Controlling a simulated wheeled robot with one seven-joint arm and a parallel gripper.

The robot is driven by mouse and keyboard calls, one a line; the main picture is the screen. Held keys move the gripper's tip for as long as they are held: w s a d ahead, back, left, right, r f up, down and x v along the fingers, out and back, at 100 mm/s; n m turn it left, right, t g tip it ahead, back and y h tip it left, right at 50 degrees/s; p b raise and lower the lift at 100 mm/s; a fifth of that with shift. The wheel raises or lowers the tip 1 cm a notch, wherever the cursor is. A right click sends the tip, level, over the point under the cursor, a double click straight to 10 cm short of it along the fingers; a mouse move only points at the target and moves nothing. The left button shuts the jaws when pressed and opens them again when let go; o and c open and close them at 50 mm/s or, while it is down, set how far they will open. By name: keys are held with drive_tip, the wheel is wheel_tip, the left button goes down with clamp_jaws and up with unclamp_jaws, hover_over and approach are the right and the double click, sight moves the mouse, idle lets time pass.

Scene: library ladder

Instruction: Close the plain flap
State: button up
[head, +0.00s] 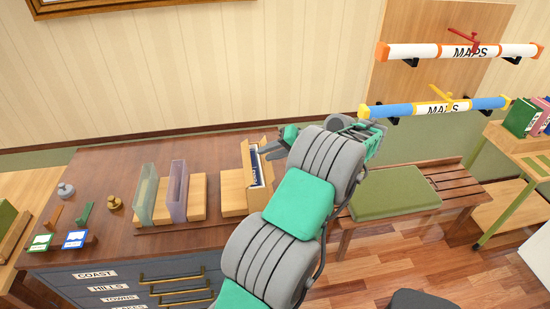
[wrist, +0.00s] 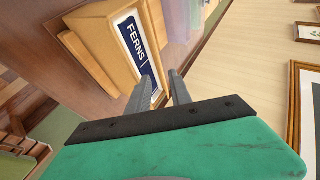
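A tan box (head: 232,190) stands on the wooden cabinet. A panel with a dark blue, white-edged label reading FERNS (wrist: 134,42) faces my gripper in the wrist view; the same label (head: 256,166) is small in the head view. Tan panels (head: 246,160) stand up around it; I cannot tell surely which one is the plain flap. My gripper (head: 268,151) is at the box's right side in the head view. In the wrist view its two grey fingers (wrist: 160,80) are apart, with nothing clearly held. The tips are close to the labelled panel's end; contact is unclear.
A purple holder (head: 178,190) and a clear green holder (head: 146,194) stand left of the box. A bench with a green cushion (head: 394,192) is to the right. Two map tubes (head: 460,51) hang on the right wall panel. Framed pictures (wrist: 307,100) hang on the wall.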

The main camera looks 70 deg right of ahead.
drive_tip(key=shift+s+a+r, duration=0.1)
drive_tip(key=shift+s+r, duration=0.1)
drive_tip(key=shift+r, duration=0.15)
drive_tip(key=shift+s, duration=0.1)
